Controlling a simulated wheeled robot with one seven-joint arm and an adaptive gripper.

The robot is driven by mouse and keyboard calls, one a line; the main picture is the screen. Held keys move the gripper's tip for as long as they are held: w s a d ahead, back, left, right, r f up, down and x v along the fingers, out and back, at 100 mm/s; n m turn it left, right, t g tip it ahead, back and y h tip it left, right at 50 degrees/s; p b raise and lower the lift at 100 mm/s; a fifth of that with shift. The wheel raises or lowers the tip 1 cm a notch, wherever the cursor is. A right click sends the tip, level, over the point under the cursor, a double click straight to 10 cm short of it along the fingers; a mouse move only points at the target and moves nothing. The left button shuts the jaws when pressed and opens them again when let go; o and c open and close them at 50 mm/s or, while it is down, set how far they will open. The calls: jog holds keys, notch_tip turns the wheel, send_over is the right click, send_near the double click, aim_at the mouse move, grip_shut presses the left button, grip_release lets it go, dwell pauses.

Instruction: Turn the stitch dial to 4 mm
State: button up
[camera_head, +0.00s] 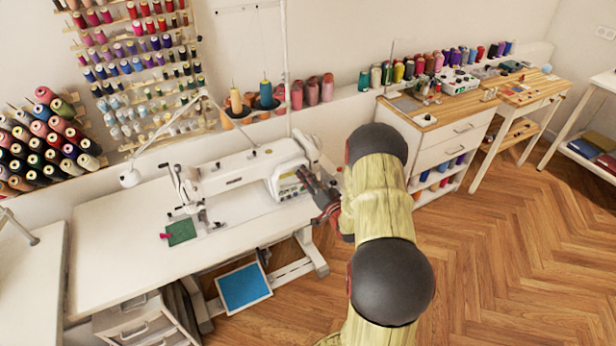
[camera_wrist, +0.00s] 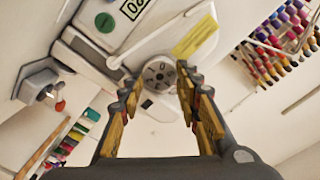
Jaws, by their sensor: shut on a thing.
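The stitch dial (camera_wrist: 158,75) is a round grey knob with dark marks around its face, on the pale sewing machine (camera_wrist: 120,65) in the wrist view. My gripper (camera_wrist: 160,82) has its two ridged fingers on either side of the dial and is shut on it. The marks are too small to read, so I cannot tell the setting. In the head view the sewing machine (camera_head: 245,172) stands on a white table, and my gripper (camera_head: 308,182) reaches its right end from the right. The dial is hard to make out there.
A green round button (camera_wrist: 104,22), a small display (camera_wrist: 133,8) and a yellow label (camera_wrist: 195,38) lie near the dial. Green cloth (camera_head: 182,232) is under the needle end. Thread cones (camera_head: 265,95) stand behind the machine. The wooden floor at right is open.

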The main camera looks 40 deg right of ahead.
jog(key=o, duration=1.1)
jog(key=shift+o, duration=0.3)
jog(key=shift+s, duration=0.1)
jog(key=v, duration=1.1)
jog(key=shift+s, duration=0.4)
jog(key=shift+f, duration=0.15)
